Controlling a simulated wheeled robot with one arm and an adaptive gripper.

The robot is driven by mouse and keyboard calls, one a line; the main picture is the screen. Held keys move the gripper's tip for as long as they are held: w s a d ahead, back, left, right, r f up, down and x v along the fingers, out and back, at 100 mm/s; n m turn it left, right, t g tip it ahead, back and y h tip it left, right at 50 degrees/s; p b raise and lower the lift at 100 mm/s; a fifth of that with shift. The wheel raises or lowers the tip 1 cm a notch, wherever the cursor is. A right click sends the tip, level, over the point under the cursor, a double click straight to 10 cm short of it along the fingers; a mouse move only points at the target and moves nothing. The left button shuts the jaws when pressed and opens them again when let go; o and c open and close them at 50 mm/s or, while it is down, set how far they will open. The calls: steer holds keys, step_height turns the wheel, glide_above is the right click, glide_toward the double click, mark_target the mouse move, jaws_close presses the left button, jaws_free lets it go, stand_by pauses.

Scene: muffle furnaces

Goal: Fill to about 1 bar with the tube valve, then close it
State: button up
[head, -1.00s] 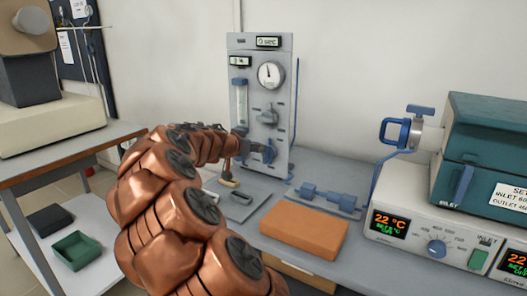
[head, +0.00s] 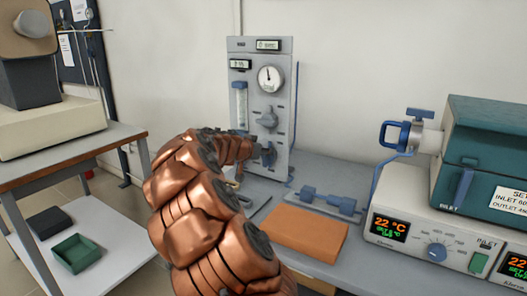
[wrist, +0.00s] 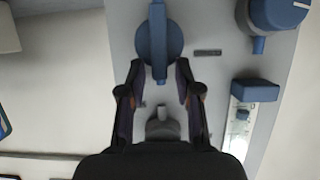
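The grey gas panel (head: 281,105) stands upright at the back of the bench. It carries a round white dial gauge (head: 270,78) whose dark needle points near the top; its scale is too small to read. A blue lever valve (head: 268,154) sits low on the panel, partly behind my gripper. In the wrist view, this blue valve handle (wrist: 158,42) has its bar pointing along the picture's vertical. My gripper (wrist: 159,68) is open, with one finger on each side of the bar's lower end and gaps visible on both sides.
A flow tube (head: 241,103) and a grey knob (head: 268,118) sit above the valve. Small digital displays (head: 268,45) top the panel. An orange block (head: 305,228) and blue fittings (head: 328,200) lie on the bench before it. A furnace (head: 490,150) stands at right.

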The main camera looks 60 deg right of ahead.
jaws_close()
steer(key=shift+w, duration=0.1)
steer(key=shift+w+a+f+n+g+h+b, duration=0.2)
steer(key=shift+w+f+n+g+h, duration=0.65)
steer(key=shift+n, duration=1.4)
steer(key=shift+w+d+f+n+g+h+b, duration=0.15)
steer(key=shift+w+f+n+g+h+b, duration=0.15)
steer(key=shift+n+g, duration=1.55)
steer(key=shift+w+a+f+n+g+h+b, duration=0.15)
steer(key=shift+w+f+n+g+h, duration=0.4)
steer(key=shift+n, duration=2.15)
steer(key=shift+s+d+f, duration=0.1)
steer(key=shift+f, duration=0.05)
